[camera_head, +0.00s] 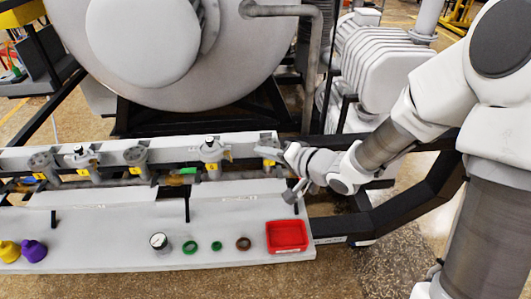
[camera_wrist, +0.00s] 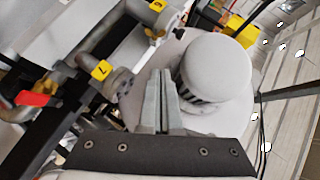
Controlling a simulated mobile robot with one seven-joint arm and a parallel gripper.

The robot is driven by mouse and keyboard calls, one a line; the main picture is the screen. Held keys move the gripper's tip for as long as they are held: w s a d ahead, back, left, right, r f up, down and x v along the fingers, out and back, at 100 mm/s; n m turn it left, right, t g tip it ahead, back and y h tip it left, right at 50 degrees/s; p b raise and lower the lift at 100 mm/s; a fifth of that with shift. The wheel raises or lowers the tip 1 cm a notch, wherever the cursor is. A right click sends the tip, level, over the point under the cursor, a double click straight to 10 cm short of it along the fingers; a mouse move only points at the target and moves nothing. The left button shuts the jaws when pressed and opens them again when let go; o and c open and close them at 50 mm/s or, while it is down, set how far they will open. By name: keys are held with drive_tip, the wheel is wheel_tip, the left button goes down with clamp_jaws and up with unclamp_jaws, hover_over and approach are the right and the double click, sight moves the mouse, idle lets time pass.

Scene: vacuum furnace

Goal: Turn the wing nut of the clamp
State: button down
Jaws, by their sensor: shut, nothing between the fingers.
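My gripper (camera_wrist: 160,78) is shut and empty in the wrist view, its two grey fingers side by side. In the head view my arm reaches in from the right and its end is beside the right end of the grey pipe manifold (camera_head: 110,154). In the wrist view a pipe fitting (camera_wrist: 121,82) with a yellow label (camera_wrist: 102,70) lies just left of the fingers, apart from them in the picture. Several labelled fittings stand along the manifold, one with a knob on top (camera_head: 211,148).
A white bench (camera_head: 110,235) runs below the manifold. On it are a red tray (camera_head: 287,236), a round gauge (camera_head: 158,241), several small rings, and yellow and purple parts (camera_head: 33,250) at left. The large furnace vessel (camera_head: 250,60) stands behind. Black frame bars (camera_head: 400,200) pass at right.

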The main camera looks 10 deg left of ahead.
sight(227, 152)
drive_tip(key=w+a+f, duration=0.1)
drive_tip(key=a, duration=0.1)
drive_tip(key=w+a+f+b, duration=0.1)
drive_tip(key=a+f, duration=0.1)
drive_tip(key=a, duration=0.1)
drive_tip(key=w+a+f, duration=0.1)
drive_tip(key=a, duration=0.2)
drive_tip(key=shift+a+f+b, duration=0.15)
drive_tip(key=shift+f+b, duration=0.1)
drive_tip(key=shift+b, duration=0.15)
